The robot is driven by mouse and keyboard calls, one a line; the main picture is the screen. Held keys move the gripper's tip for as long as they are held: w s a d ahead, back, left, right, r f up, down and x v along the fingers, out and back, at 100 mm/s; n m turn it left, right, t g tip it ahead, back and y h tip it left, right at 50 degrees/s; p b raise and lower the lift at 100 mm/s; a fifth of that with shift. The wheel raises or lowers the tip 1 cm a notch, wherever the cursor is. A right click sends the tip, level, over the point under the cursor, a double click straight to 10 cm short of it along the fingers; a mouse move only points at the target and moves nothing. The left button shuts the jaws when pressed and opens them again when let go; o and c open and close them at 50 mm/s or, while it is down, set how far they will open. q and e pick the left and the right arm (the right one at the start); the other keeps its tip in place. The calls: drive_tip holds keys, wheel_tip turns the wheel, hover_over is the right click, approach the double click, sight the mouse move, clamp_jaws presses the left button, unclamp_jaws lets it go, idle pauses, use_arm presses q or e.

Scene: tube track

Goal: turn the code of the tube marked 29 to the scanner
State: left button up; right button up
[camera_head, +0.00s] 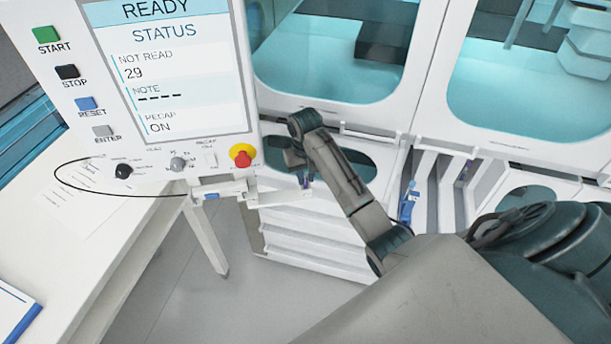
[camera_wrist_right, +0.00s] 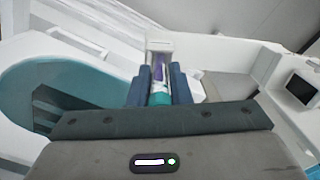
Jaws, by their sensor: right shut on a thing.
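My right gripper (camera_head: 304,180) is in front of the white machine, just right of the red emergency knob. In the right wrist view my right gripper (camera_wrist_right: 157,85) is shut on a tube (camera_wrist_right: 159,72) with a clear upper part, a purple stripe and a teal lower part. The tube also shows as a small dark purple shape in the head view (camera_head: 307,181). I cannot read its number or see its code. The panel screen (camera_head: 180,70) shows READY and NOT READ 29. I cannot make out the scanner for sure. My left gripper is not in view.
A red knob on a yellow base (camera_head: 242,155) sits low on the panel. A blue and white item (camera_head: 408,203) stands in a slot right of my forearm. A small dark-screened box (camera_wrist_right: 300,87) is at the right of the wrist view. A white table (camera_head: 75,215) is at left.

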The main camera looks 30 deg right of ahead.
drive_tip(key=shift+m, duration=1.3)
drive_tip(key=shift+m, duration=0.4)
drive_tip(key=shift+f, duration=0.2)
drive_tip(key=o, duration=0.8)
drive_tip(key=shift+r, duration=0.1)
